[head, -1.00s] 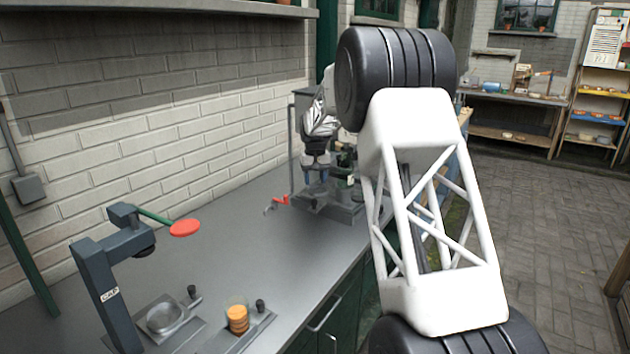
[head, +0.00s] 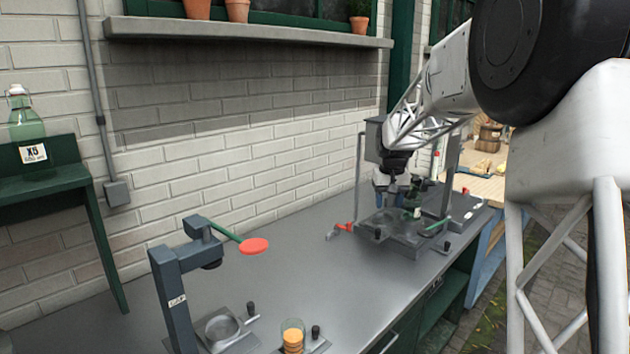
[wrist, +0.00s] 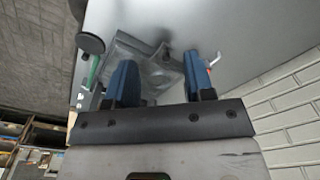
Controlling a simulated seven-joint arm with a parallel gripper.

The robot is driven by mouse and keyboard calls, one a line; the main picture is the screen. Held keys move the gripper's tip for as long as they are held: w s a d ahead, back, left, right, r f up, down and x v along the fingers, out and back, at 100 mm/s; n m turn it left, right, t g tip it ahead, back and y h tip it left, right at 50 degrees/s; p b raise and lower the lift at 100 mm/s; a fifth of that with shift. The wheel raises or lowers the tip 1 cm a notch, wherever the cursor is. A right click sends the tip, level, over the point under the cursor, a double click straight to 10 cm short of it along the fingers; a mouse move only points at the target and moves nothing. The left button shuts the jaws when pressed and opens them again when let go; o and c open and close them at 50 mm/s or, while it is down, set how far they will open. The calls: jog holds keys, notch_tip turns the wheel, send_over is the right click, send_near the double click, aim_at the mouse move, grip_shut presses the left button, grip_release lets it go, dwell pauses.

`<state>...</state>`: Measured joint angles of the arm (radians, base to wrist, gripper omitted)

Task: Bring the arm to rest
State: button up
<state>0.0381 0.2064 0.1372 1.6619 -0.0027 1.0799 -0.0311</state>
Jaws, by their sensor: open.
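My gripper (head: 392,183) hangs over a grey metal stand (head: 398,236) at the far part of the bench, near its open frame. Its blue fingers show in the wrist view (wrist: 160,82), spread apart with nothing between them. Past the fingers, the wrist view shows a grey metal tray. A dark green bottle (head: 413,203) stands on the stand just right of my gripper; whether they touch is unclear. My arm reaches in from the right and covers part of the right side.
On the grey bench (head: 300,280), a dark press (head: 178,290) with a red-ended green lever (head: 254,245) stands at the near left. A glass with orange discs (head: 292,338) is beside it. A red crank (head: 346,227) juts from the stand. The mid-bench is fairly clear.

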jog(key=s+a+r+t, duration=0.1)
jog(key=s+r, duration=0.2)
jog(key=s, duration=1.1)
jog(key=s+a+r, duration=0.1)
jog(key=s+r, duration=0.1)
jog(key=s, duration=1.2)
jog(key=s+f, duration=0.3)
jog(key=s, duration=0.9)
jog(key=s+f+t, duration=0.1)
jog(key=s+f, duration=0.3)
jog(key=s, duration=0.9)
jog(key=shift+a, duration=0.4)
jog(key=shift+f, duration=0.1)
